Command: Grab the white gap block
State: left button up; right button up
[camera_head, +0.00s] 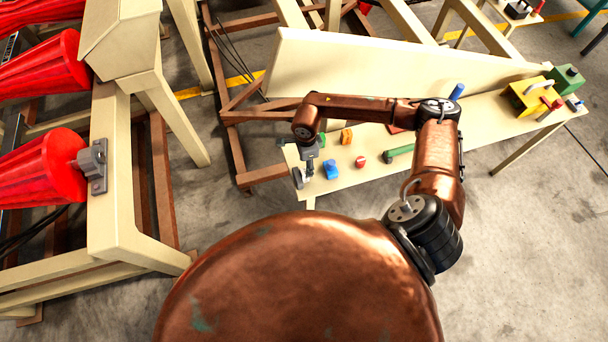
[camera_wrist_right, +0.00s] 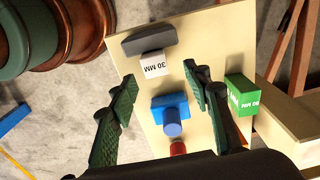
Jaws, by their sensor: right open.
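In the right wrist view, a white block (camera_wrist_right: 155,66) marked "30 MM" stands near the far end of the cream table, with a grey bar (camera_wrist_right: 148,38) against its far side. My right gripper (camera_wrist_right: 160,78) is open and empty. Its two dark green fingers point toward the white block from either side; I cannot tell how far short of it they are. In the head view my right gripper (camera_head: 306,168) is over the table's left end, and the white block is hard to make out there.
A blue block (camera_wrist_right: 172,115) with a round knob, a red piece (camera_wrist_right: 178,148) and a green block (camera_wrist_right: 240,97) lie close to the fingers. A tall cream panel (camera_head: 380,70) stands behind.

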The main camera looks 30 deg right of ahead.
jog(key=shift+s+a+f+p, duration=0.1)
jog(key=shift+f+p, duration=0.1)
jog(key=shift+f, duration=0.85)
jog(key=shift+a+f+p, duration=0.15)
jog(key=shift+f+p, duration=0.1)
jog(key=shift+f, duration=0.8)
jog(key=shift+s+a+f+p, duration=0.1)
jog(key=shift+f+p, duration=0.1)
jog(key=shift+f, duration=0.85)
grip_shut()
